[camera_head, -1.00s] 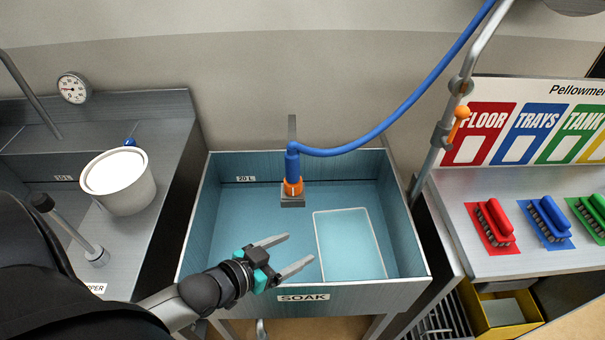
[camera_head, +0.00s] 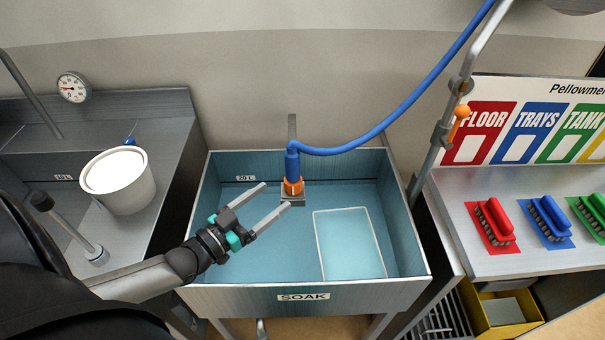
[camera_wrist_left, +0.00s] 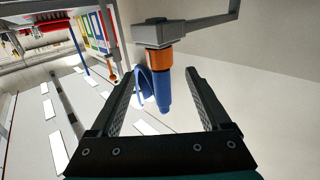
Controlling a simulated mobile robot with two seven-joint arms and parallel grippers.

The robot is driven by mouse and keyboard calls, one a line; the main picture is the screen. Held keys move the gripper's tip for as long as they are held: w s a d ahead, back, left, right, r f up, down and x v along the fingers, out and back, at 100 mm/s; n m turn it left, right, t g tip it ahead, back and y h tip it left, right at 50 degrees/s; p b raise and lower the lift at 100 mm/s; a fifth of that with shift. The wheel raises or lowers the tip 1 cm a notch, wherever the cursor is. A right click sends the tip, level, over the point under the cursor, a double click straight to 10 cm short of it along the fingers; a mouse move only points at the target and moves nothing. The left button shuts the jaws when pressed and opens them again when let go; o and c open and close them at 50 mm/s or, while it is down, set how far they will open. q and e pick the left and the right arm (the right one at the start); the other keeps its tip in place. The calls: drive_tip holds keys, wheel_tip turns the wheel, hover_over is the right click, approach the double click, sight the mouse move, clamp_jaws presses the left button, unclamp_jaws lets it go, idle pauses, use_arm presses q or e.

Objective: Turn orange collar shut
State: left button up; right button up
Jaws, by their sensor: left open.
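The orange collar (camera_head: 293,187) sits at the lower end of the blue hose fitting, above the soak sink (camera_head: 300,290). A grey block (camera_head: 292,201) is right under the collar. In the left wrist view the collar (camera_wrist_left: 159,60) shows between the blue fitting (camera_wrist_left: 163,92) and the grey block (camera_wrist_left: 152,33), beyond the fingertips. My left gripper (camera_head: 276,204) is open and empty, over the sink, its fingers pointing toward the collar from the lower left. In the left wrist view my left gripper (camera_wrist_left: 158,78) has the blue fitting between its fingers in the picture; contact cannot be told. My right gripper is not in view.
A blue hose (camera_head: 400,115) arcs up to the right from the fitting. A clear rectangular panel (camera_head: 350,245) lies in the sink. A white bucket (camera_head: 118,180) stands on the left counter. Brushes (camera_head: 492,222) lie on the right shelf. The sink's left part is free.

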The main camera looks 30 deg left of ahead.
sight(293, 184)
use_arm(q)
drive_tip(key=x, duration=1.1)
drive_tip(key=shift+b, duration=0.35)
